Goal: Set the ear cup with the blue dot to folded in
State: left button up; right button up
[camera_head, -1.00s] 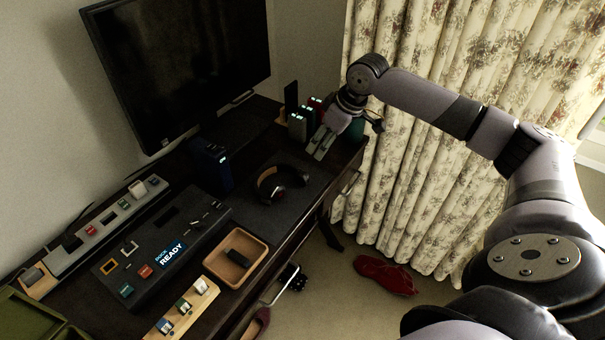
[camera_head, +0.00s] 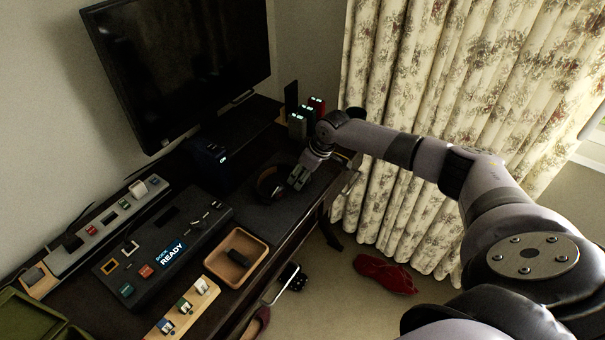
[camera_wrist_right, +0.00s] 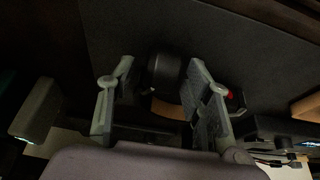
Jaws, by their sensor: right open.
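The headphones (camera_head: 267,186) lie on a dark mat on the desk, with a black and brown band. My right gripper (camera_head: 297,180) is open at their right side and covers the cups on that side. In the right wrist view, a dark ear cup (camera_wrist_right: 164,72) lies between the two spread fingers of my right gripper (camera_wrist_right: 160,92). I cannot tell whether the fingers touch it. A red dot shows on a dark part (camera_wrist_right: 233,99) just outside the right finger. No blue dot can be made out. My left gripper is out of view.
A dark box (camera_head: 207,165) stands left of the headphones. Several upright blocks with lights (camera_head: 307,118) stand behind the gripper. A wooden tray (camera_head: 262,258) and a dock panel (camera_head: 140,262) lie nearer. The monitor (camera_head: 180,70) rises at the back left.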

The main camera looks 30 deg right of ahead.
jog(key=shift+c, duration=0.2)
grip_shut()
dwell(0.5)
